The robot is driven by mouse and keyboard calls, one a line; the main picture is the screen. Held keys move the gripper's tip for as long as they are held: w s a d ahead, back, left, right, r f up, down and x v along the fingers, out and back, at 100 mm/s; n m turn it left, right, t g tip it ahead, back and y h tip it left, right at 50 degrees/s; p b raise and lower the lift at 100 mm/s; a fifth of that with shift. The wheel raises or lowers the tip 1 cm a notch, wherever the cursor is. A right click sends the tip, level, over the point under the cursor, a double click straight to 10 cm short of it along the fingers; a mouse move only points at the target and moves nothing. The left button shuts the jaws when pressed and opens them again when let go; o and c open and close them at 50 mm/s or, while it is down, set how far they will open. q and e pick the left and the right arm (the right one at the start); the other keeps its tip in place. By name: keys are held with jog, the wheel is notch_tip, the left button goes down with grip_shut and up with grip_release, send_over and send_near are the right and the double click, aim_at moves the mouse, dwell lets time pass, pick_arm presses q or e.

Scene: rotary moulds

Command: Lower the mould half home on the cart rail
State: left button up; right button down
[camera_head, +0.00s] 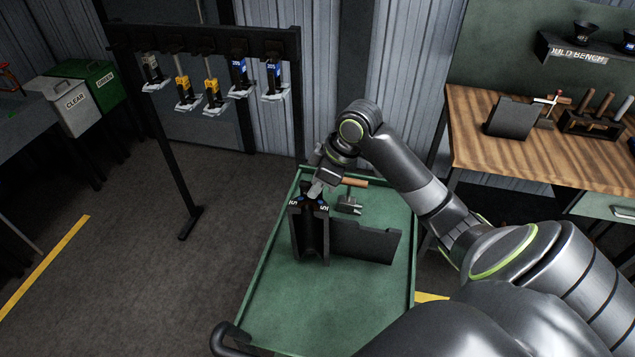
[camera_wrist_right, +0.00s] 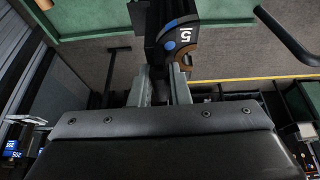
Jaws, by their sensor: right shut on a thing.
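The mould half (camera_head: 311,238) is a dark, upright, hollowed block with pale number marks and blue spots on its top end. It stands out over the green cart (camera_head: 345,310), at the left end of a low dark upright plate that looks like the cart rail (camera_head: 365,243). My right gripper (camera_head: 317,188) is shut on the mould half's top. My left gripper is not in view.
A wooden-handled tool (camera_head: 352,182) and a small grey clamp-like piece (camera_head: 348,204) lie on the cart behind the rail. A black rack (camera_head: 205,35) with several hanging tools stands at the back left. A wooden bench (camera_head: 480,130) is at right. The cart's front is clear.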

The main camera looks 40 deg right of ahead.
jog(key=shift+w+f+b, duration=0.1)
jog(key=shift+f+b, duration=0.2)
jog(key=shift+f, duration=0.25)
dwell(0.9)
jog(key=c, duration=1.6)
grip_release()
jog(key=o, duration=0.3)
jog(key=shift+s+a, duration=0.15)
jog(key=shift+s, duration=0.05)
jog(key=shift+f, duration=0.25)
jog(key=shift+d+r, duration=0.25)
jog(key=b+v, duration=0.1)
jog(key=v, duration=1.6)
jog(key=shift+b, duration=0.4)
jog(key=shift+s+r, duration=0.1)
jog(key=shift+r, duration=0.05)
